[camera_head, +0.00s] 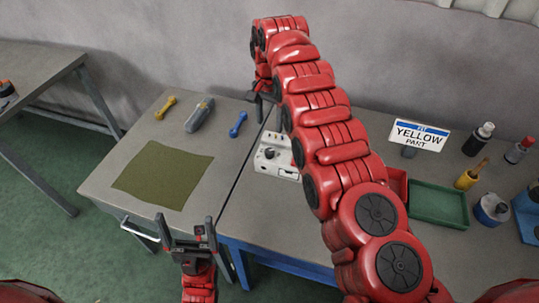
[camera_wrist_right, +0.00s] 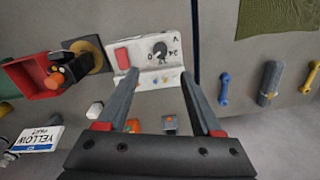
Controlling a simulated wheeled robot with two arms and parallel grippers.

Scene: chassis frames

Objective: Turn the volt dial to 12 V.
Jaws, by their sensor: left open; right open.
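A white tester box (camera_head: 279,160) stands on the workbench, partly hidden behind my right arm. Its round dark dial (camera_head: 270,154) is on the front face. In the right wrist view the box (camera_wrist_right: 140,52) shows a red block, and the dial (camera_wrist_right: 159,49) has small markings around it. The pointer and numbers are too small to read surely. My right gripper (camera_wrist_right: 160,74) is open and empty, its fingertips apart from the box. In the head view it (camera_head: 262,98) hangs behind the box. My left gripper (camera_head: 186,224) is open and empty near the bench's front edge.
A green mat (camera_head: 163,174), a yellow wrench (camera_head: 165,107), a grey tool (camera_head: 199,115) and a blue wrench (camera_head: 238,124) lie left of the box. A sign reading YELLOW PART (camera_head: 419,135), a green tray (camera_head: 438,204) and several bottles stand right. A red bin (camera_wrist_right: 35,75) is beside the box.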

